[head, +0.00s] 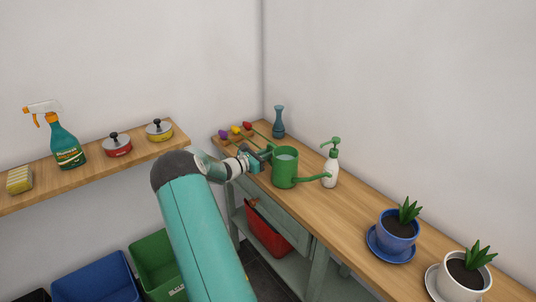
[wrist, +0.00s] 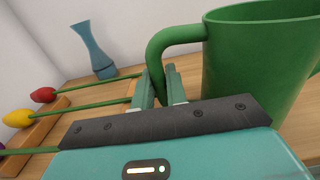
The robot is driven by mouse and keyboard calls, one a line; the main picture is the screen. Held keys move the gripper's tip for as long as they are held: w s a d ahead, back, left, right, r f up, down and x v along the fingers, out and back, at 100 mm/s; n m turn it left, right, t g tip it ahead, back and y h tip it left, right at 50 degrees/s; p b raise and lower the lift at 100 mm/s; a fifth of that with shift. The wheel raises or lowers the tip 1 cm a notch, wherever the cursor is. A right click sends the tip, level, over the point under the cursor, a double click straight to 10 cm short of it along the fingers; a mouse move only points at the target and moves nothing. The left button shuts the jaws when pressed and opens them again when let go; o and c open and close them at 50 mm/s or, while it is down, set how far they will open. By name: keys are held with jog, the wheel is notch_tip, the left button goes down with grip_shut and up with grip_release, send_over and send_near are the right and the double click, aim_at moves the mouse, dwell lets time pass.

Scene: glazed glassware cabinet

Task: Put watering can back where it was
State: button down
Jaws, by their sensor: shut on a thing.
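My gripper (head: 268,151) is at the can's left side. In the wrist view my gripper (wrist: 160,78) is shut on the lower end of the can's handle, and the can body (wrist: 255,65) fills the upper right. The can's base is hidden there.
A blue vase (head: 279,122) and red, yellow and purple tulips (head: 235,130) stand or lie behind and left. Potted plants in a blue pot (head: 397,227) and a white pot (head: 464,276) are at right.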

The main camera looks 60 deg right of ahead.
jog(key=shift+f, duration=0.1)
jog(key=c, duration=1.8)
grip_release()
jog(key=shift+f, duration=0.15)
jog(key=o, duration=0.4)
jog(key=shift+w+a, duration=0.15)
jog(key=shift+a, duration=0.05)
jog(key=v, duration=1.1)
jog(key=shift+a, duration=0.3)
